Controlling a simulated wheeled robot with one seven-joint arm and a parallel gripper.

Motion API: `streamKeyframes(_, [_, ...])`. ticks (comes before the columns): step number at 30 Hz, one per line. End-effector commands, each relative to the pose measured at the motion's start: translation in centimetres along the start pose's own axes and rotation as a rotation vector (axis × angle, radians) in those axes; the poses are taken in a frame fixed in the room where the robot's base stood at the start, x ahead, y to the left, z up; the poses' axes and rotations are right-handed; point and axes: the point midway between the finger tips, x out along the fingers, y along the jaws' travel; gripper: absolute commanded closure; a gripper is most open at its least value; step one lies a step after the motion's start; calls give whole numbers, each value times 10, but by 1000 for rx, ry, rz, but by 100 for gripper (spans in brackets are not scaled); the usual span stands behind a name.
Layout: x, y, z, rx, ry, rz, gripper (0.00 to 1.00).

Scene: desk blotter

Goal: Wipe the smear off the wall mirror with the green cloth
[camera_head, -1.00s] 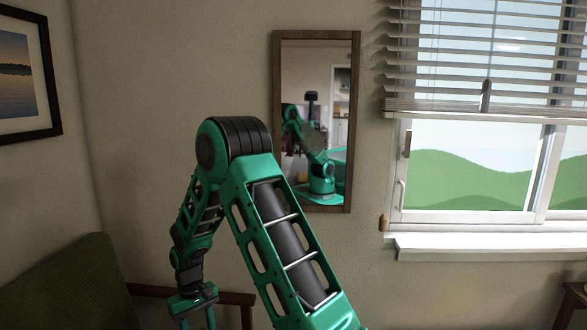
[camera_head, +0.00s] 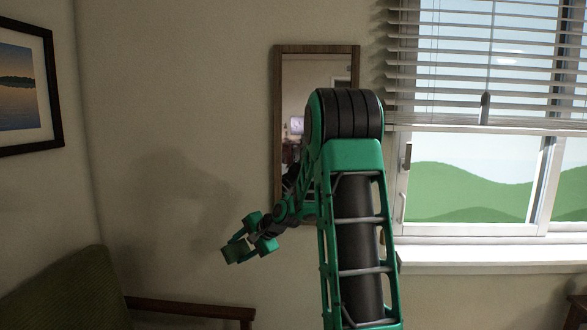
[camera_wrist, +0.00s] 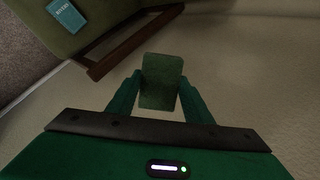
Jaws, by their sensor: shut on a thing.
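The wall mirror (camera_head: 295,85) hangs in a brown wooden frame at the middle of the head view. My arm covers its right and lower parts, and no smear can be made out on the glass that shows. My gripper (camera_head: 243,243) is left of and below the mirror, apart from it. In the wrist view, my gripper (camera_wrist: 160,92) is shut on the green cloth (camera_wrist: 162,78), which shows as a dark green rectangle between the fingers. The cloth also shows in the head view (camera_head: 237,252).
A green armchair (camera_head: 75,290) with wooden arms (camera_head: 190,308) stands at lower left. A blue book (camera_wrist: 67,15) lies on it in the wrist view. A framed picture (camera_head: 22,85) hangs at left, and a window with blinds (camera_head: 490,65) and a sill (camera_head: 490,255) is at right.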

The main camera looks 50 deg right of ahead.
Motion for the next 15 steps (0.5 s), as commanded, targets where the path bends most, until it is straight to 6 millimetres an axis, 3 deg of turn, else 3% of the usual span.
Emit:
streamKeyframes(5, [-53,-39,-34,139,249,-220,78])
streamKeyframes(15, [-195,-107,-97,238,707,-573,78])
